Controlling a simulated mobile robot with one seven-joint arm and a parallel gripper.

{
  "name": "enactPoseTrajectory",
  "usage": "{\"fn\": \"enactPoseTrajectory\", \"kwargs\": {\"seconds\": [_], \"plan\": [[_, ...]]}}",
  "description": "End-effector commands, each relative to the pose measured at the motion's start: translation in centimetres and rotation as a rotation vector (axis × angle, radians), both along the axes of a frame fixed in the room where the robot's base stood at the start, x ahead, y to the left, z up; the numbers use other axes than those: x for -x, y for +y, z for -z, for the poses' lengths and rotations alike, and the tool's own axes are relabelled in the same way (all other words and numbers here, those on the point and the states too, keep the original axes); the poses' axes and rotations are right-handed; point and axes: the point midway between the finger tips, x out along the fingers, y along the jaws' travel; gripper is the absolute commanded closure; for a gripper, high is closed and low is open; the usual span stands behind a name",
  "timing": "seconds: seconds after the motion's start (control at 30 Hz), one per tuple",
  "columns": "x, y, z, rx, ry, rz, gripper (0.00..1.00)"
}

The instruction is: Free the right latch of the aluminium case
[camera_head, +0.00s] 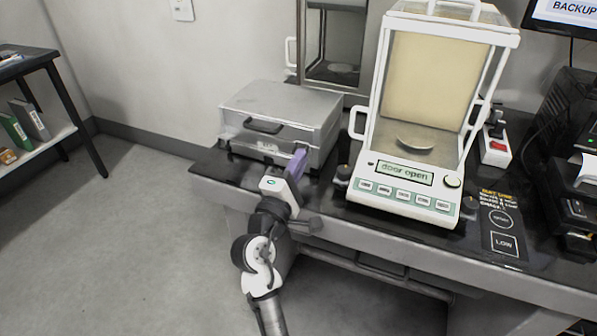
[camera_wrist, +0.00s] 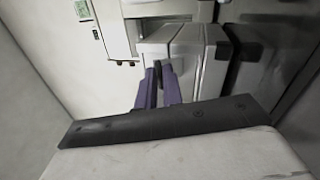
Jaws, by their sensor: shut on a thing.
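The aluminium case (camera_head: 290,103) lies closed on the dark bench top, with a dark handle (camera_head: 262,126) on its front. My gripper (camera_head: 299,155) is at the right part of the case front, its purple fingers against it where the right latch sits. The fingers hide the latch in the head view. In the wrist view my gripper (camera_wrist: 160,72) shows two purple fingers close together, with a narrow dark piece between them, in front of a silver-grey surface that looks like the case (camera_wrist: 188,48). The fingers are shut on the right latch, which is mostly hidden.
A balance (camera_head: 405,198) with its display reading "door open" stands close to the right of the case. A dark glass cabinet (camera_head: 334,45) is behind. A red-switched power strip (camera_head: 495,147) is farther right. The floor (camera_head: 130,230) at left is clear.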

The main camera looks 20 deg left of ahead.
Motion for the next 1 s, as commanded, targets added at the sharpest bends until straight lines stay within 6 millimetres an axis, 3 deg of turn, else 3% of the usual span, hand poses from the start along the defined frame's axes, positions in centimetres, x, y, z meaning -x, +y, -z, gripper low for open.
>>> {"fn": "enactPoseTrajectory", "kwargs": {"seconds": [0.37,0.4,0.53,0.83,1.0], "plan": [[0.0,-0.1,0.1,0.002,-0.006,0.003,1.0],[0.0,-0.1,0.1,0.002,-0.006,0.003,0.88],[0.0,-0.1,0.1,0.002,-0.006,0.003,0.71],[0.1,0.0,0.1,0.0,-0.007,0.0,0.71],[1.8,0.1,0.9,0.0,-0.005,-0.001,0.71]]}}
